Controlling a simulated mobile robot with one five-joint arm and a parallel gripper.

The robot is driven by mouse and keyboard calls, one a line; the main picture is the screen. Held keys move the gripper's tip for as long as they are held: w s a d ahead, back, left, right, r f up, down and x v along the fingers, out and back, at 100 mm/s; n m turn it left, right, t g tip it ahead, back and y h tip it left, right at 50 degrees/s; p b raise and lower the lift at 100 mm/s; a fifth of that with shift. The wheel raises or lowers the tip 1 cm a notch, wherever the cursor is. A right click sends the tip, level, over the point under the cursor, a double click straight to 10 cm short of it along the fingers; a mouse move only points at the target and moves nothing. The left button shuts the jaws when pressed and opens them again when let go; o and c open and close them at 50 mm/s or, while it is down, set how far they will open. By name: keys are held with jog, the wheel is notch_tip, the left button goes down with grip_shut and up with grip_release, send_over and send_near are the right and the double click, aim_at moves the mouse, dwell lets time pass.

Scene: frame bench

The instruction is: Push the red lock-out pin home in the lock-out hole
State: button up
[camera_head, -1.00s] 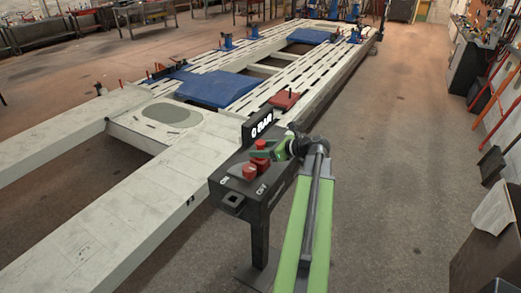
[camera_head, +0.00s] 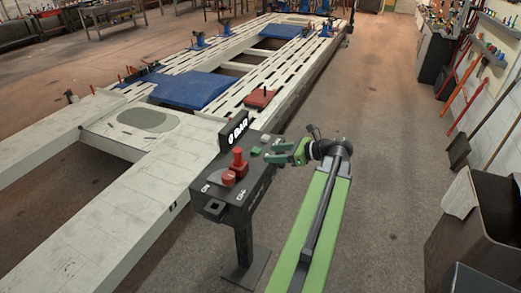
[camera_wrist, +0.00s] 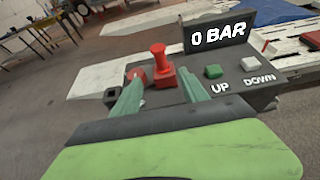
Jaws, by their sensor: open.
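The red lock-out pin (camera_head: 238,160) stands upright in the top of the dark control box (camera_head: 240,196). In the wrist view the pin (camera_wrist: 159,60) shows a wide head, a narrower stem and a broad red base; its hole is hidden under it. I cannot tell how deep it sits. My gripper (camera_head: 272,151) is open and empty, to the right of the pin and apart from it. In the wrist view its green fingers (camera_wrist: 157,90) spread to either side, with the pin beyond and between them.
A red round knob (camera_head: 228,178) sits close to the pin. A "0 BAR" display (camera_wrist: 217,32) stands on the box, with a green UP button (camera_wrist: 213,71) and a white DOWN button (camera_wrist: 249,64).

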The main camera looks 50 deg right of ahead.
jog(key=shift+s+d+r, duration=0.1)
jog(key=shift+s+r, duration=0.1)
jog(key=shift+s, duration=0.3)
dwell(0.3)
